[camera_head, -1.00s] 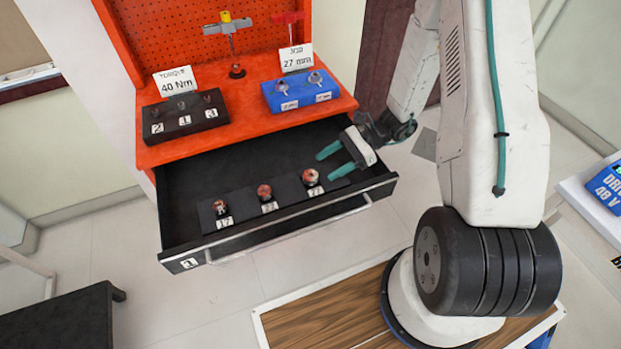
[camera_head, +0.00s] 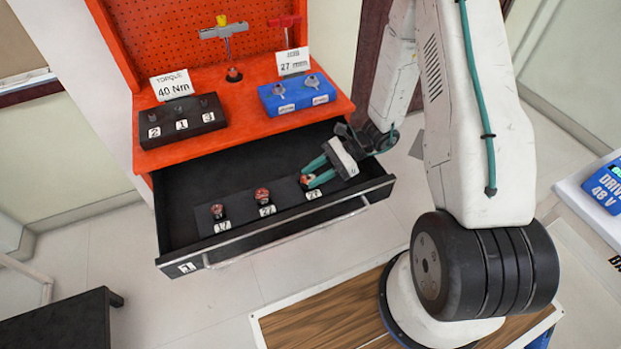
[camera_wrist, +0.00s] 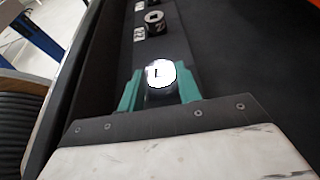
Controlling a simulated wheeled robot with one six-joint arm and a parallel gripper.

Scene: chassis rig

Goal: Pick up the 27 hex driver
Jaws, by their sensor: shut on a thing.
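Three small reddish drivers stand in a dark holder (camera_head: 239,217) inside the open drawer, each behind a small number label. The left driver (camera_head: 217,210) is labelled 17. The middle driver (camera_head: 262,194) has a label that looks like 22 in the wrist view (camera_wrist: 153,20). My gripper (camera_head: 309,176) reaches in from the right and is shut on the right driver (camera_head: 304,180), whose label appears to read 27. In the wrist view, this driver's bright round top (camera_wrist: 161,74) sits between my teal fingers (camera_wrist: 160,90). Its lower part is hidden; I cannot tell whether it is lifted.
The drawer (camera_head: 185,240) has a raised front edge and handle close to my gripper. Above it, the orange bench (camera_head: 240,103) carries a black socket block (camera_head: 183,121), a blue block (camera_head: 298,95) and signs reading 40 Nm and 27 mm. The drawer's back left is empty.

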